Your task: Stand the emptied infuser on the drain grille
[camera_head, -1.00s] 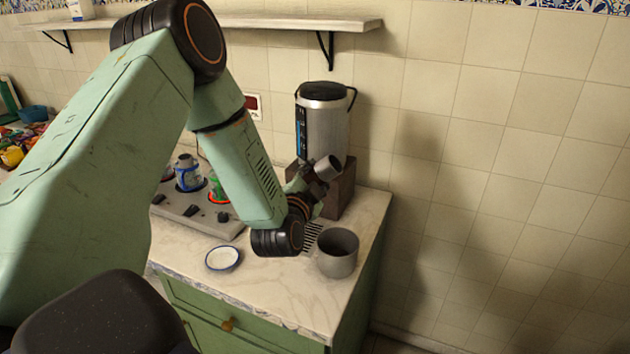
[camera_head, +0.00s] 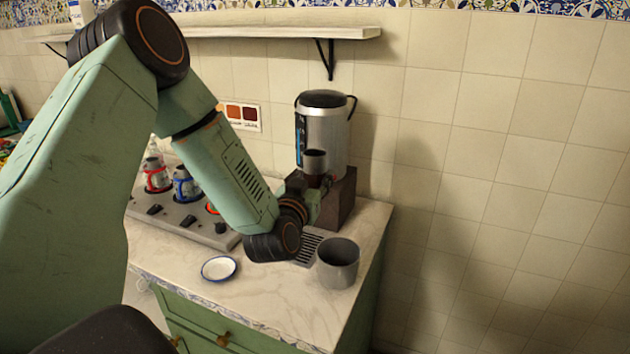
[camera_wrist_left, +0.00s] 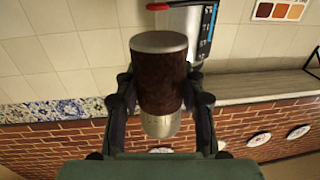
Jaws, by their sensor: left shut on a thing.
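The infuser (camera_head: 315,161) is a small cylinder with a grey metal end and a brown band. It stands roughly upright in the air in front of the samovar. My left gripper (camera_head: 317,184) is shut on it. In the left wrist view, the fingers of my left gripper (camera_wrist_left: 160,105) sit on both sides of the infuser (camera_wrist_left: 162,78), whose lower end is silver. Whether it is empty inside cannot be seen. The drain grille (camera_head: 309,247) is a slatted metal plate on the counter, below the infuser and partly hidden by my wrist. My right gripper is not in view.
A grey open pot (camera_head: 339,268) stands right beside the grille, near the counter's right edge. The samovar (camera_head: 333,128) stands on a dark block (camera_head: 341,203) behind. A blue-rimmed white dish (camera_head: 219,268) lies front left. A grey panel (camera_head: 180,222) with several glasses is at left.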

